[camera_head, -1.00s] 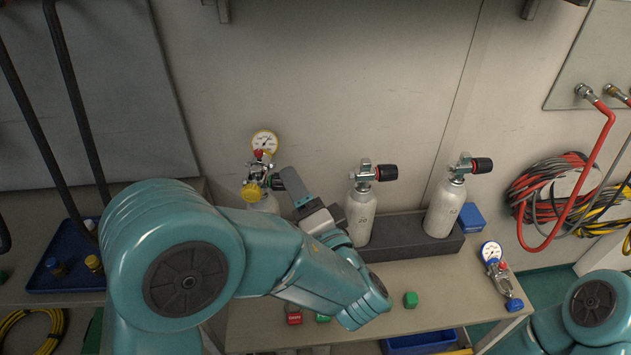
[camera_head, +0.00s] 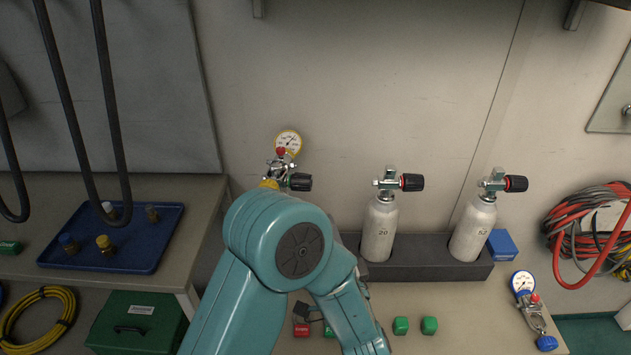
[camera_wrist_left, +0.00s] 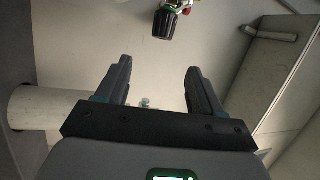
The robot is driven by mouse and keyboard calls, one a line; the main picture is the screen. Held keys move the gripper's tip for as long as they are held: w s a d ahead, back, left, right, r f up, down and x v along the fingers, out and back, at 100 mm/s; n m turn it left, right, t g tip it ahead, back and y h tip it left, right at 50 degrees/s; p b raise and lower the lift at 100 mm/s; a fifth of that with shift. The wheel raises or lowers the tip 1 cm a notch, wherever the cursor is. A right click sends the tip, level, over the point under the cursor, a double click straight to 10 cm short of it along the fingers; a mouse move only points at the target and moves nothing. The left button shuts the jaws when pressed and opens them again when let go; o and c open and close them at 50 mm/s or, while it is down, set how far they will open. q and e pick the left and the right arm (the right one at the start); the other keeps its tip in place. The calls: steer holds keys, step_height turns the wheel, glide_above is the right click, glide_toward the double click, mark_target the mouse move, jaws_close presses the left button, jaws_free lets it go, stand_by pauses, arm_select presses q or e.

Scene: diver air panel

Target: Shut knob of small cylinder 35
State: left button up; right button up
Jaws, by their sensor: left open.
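The left small cylinder is mostly hidden behind my left arm, and its number does not show. Its valve carries a yellow-rimmed gauge (camera_head: 288,142) and a black knob (camera_head: 300,182) pointing right. In the left wrist view the knob (camera_wrist_left: 163,25) is at the top, beyond the fingertips and apart from them. My left gripper (camera_wrist_left: 157,75) is open with nothing between its fingers. In the head view the arm largely hides this gripper. The other two cylinders, marked 20 (camera_head: 379,230) and apparently 52 (camera_head: 472,230), stand upright. My right gripper is not in view.
A dark rack (camera_head: 425,270) holds the cylinders. Red (camera_head: 301,329) and green blocks (camera_head: 401,326) lie in front on the bench. A loose blue-rimmed gauge (camera_head: 523,283) lies at the right. A blue tray (camera_head: 75,252) and dark hoses (camera_head: 113,120) are at the left.

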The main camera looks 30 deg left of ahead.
arm_select(q)
steer(key=p, duration=1.1)
glide_toward(311, 185)
steer(key=x, duration=0.5)
steer(key=shift+r, duration=0.35)
steer(key=x, duration=0.5)
steer(key=f+p+x, duration=0.1)
steer(key=x, duration=0.1)
steer(key=shift+w+a, duration=0.3)
steer(key=shift+w, duration=0.1)
steer(key=c, duration=1)
